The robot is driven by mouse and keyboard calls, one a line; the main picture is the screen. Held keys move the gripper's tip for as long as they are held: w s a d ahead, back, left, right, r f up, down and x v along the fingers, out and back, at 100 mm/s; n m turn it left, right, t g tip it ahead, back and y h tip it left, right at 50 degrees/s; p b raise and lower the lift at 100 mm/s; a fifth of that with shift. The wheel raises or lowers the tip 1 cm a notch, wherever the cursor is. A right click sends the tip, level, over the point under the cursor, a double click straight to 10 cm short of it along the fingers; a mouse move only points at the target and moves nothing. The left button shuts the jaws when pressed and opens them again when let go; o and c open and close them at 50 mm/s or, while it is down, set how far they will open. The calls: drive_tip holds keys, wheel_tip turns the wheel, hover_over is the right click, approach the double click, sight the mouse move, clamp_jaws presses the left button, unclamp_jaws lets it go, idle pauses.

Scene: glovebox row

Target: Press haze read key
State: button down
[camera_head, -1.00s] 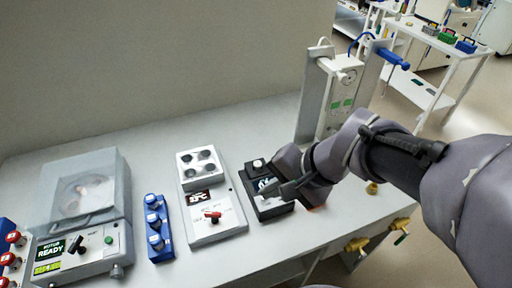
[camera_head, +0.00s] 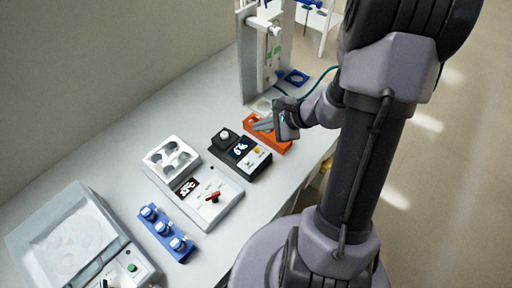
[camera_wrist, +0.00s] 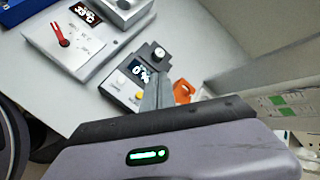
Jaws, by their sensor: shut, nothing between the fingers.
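The black meter (camera_head: 238,152) stands on the bench with a lit display, a round knob on its far end and keys on its near face. A yellow key (camera_head: 257,150) and a pale key beside it show on it; I cannot read which is the haze read key. In the wrist view the meter (camera_wrist: 122,92) lies just beyond my fingers, with the yellow key (camera_wrist: 138,95) close to them. My gripper (camera_head: 262,126) is shut and empty, to the right of the meter and over an orange holder (camera_head: 280,146). It also shows in the wrist view (camera_wrist: 156,78).
A grey heater unit with a red lever (camera_head: 212,197), a blue rack with capped vials (camera_head: 166,234) and a clear-lidded machine (camera_head: 70,245) stand to the left. A tall white stand (camera_head: 262,55) rises behind my gripper. Bare bench lies behind the units.

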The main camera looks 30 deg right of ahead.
sight(257, 150)
wheel_tip(257, 150, down, 8)
drive_tip(key=b, duration=0.6)
drive_tip(key=shift+a+f+b, duration=0.1)
drive_tip(key=shift+f+b, duration=0.1)
drive_tip(key=shift+b, duration=0.2)
drive_tip(key=shift+f, duration=0.15)
drive_tip(key=shift+f+b, duration=0.15)
drive_tip(key=shift+b, duration=0.25)
idle(0.9)
drive_tip(key=shift+f+b, duration=0.25)
drive_tip(key=shift+b, duration=0.25)
drive_tip(key=shift+f+b, duration=0.4)
drive_tip(key=shift+b, duration=0.1)
idle(0.4)
drive_tip(key=shift+r, duration=0.1)
drive_tip(key=shift+r+p, duration=0.5)
drive_tip(key=shift+r, duration=0.25)
